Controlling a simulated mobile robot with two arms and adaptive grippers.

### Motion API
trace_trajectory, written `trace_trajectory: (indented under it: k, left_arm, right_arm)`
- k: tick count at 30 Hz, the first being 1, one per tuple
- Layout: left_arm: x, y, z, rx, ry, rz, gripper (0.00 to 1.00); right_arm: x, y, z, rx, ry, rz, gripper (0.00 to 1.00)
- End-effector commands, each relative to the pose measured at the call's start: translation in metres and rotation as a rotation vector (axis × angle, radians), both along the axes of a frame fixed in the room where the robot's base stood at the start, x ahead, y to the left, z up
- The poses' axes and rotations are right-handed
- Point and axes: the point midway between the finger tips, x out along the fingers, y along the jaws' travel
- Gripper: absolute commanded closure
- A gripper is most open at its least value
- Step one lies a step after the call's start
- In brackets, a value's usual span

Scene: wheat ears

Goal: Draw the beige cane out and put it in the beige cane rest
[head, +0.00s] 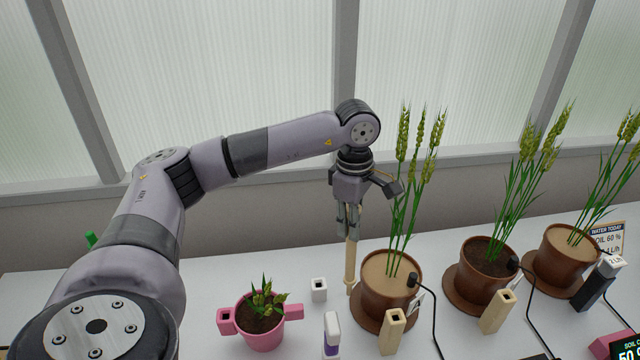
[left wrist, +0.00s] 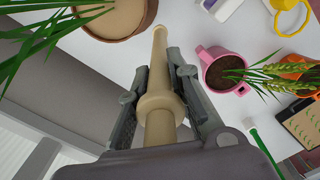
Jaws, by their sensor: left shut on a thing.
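My left gripper (head: 348,222) points down and is shut on the beige cane (head: 350,264), holding it upright just left of the nearest wheat pot (head: 390,298). The cane's lower end is near the pot's saucer; I cannot tell whether it touches anything. In the left wrist view the cane (left wrist: 158,80) runs between both fingers (left wrist: 160,100), with a thicker collar there. Two beige square posts with dark openings on top stand at the front, one (head: 393,332) by the nearest pot and one (head: 497,312) further right. I cannot tell which is the cane rest. My right gripper is out of view.
A pink pot (head: 262,335) with side sockets holds a small plant. A small white block (head: 319,289) and a white-and-purple object (head: 332,335) stand between. More wheat pots (head: 486,265) (head: 566,250) stand right, with black cables. The table's left part is mostly clear.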

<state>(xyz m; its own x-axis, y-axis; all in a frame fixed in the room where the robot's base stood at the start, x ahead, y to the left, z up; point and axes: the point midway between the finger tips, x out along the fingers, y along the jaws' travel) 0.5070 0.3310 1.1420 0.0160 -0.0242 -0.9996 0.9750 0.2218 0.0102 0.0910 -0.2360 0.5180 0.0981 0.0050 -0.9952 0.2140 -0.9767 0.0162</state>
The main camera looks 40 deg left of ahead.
Motion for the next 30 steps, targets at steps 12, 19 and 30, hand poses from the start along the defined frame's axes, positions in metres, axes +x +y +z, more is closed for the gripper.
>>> trace_trajectory:
  k: [12, 19, 30]
  left_arm:
    - [0.007, 0.094, 0.016, 0.013, 0.027, 0.875, 1.0]
    - [0.007, 0.1, 0.016, 0.016, 0.028, 0.935, 1.0]
    - [0.007, 0.1, 0.012, 0.016, 0.027, 0.929, 1.0]
  right_arm:
    - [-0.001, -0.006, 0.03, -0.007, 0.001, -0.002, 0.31]
    - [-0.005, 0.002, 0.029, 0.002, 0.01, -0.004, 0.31]
    - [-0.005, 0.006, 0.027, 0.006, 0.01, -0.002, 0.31]
